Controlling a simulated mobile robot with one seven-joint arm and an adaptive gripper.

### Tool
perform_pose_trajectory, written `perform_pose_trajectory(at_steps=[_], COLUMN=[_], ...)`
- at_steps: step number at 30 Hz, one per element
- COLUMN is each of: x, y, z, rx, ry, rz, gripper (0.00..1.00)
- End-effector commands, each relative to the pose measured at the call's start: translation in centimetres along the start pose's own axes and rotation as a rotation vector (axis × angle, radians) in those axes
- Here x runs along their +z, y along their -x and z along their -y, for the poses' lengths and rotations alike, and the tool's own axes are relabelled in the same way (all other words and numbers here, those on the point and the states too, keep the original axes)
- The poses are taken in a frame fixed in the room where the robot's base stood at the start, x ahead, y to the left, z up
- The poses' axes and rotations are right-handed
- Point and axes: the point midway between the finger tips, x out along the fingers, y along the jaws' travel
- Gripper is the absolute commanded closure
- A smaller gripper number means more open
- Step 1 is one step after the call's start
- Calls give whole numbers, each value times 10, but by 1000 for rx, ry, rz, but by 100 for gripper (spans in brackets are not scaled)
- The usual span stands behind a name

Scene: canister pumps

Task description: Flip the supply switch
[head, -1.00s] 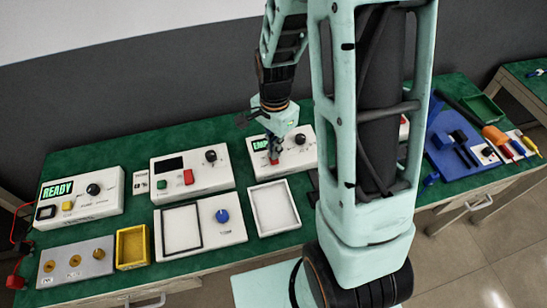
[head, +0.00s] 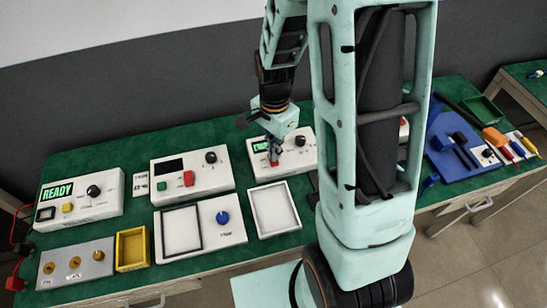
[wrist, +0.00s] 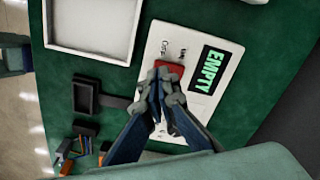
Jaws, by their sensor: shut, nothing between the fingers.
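A white box (head: 298,154) with a lit green display, a black knob (head: 300,140) and a red switch stands towards the right of the bench. In the wrist view its display (wrist: 213,69) reads EMPTY, and the red switch (wrist: 168,65) shows just beyond my fingertips. My gripper (head: 273,156) is shut and empty, pointing down at this switch. In the wrist view the fingertips (wrist: 168,77) overlap the switch's near edge; I cannot tell whether they touch it. The switch's near part is hidden, and its small labels are unreadable.
A READY box (head: 108,206) is farther left. An empty white tray (head: 290,224) lies in front.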

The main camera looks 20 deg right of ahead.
Motion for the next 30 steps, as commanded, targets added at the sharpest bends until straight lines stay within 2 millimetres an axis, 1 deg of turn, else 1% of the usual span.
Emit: perform_pose_trajectory(at_steps=[8, 30], x=[0, 0], y=[-1, -12], z=[0, 0], rx=[0, 0], ry=[0, 0], rz=[0, 0], gripper=[100, 100])
